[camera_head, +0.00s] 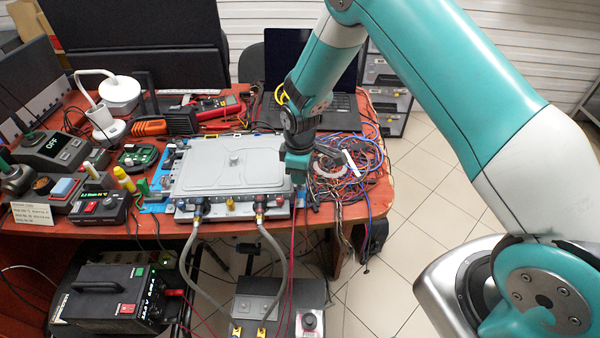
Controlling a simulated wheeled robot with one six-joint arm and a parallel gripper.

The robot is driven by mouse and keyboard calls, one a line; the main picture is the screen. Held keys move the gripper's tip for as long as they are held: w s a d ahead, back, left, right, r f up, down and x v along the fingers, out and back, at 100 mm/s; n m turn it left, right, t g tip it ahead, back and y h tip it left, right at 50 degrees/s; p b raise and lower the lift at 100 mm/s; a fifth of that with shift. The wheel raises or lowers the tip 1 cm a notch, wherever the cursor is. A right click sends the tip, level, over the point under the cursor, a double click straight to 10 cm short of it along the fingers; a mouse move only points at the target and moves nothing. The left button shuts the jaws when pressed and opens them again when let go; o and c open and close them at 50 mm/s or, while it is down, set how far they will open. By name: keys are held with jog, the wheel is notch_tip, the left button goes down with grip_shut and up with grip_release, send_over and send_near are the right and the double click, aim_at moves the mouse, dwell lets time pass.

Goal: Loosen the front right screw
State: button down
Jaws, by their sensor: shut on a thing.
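The screw is hidden behind the gripper, and the fingertips are too small to see clearly.
A tangle of coloured wires (345,165) lies right of my gripper. A laptop (335,105) stands behind it. Several instruments and tools crowd the table's left side, with a red multimeter (215,107) at the back. The grey unit (270,305) stands below. Tiled floor is free to the right.

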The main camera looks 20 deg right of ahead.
jog(key=c, duration=1)
grip_release()
notch_tip(320, 180, up, 18)
jog(key=b, duration=0.2)
jog(key=shift+f, duration=0.25)
jog(key=shift+d, duration=0.1)
jog(key=s+a+r+m+y, duration=0.1)
jog(key=s+r, duration=0.2)
jog(key=s, duration=0.6)
jog(key=s+a+r+m+y, duration=0.1)
jog(key=s+r, duration=0.3)
jog(key=s, duration=0.5)
jog(key=s+a+r+m+y, duration=0.2)
jog(key=s+r, duration=0.2)
jog(key=s, duration=0.6)
jog(key=shift+a+r+m, duration=0.2)
jog(key=shift+a+m, duration=0.05)
jog(key=shift+m, duration=0.15)
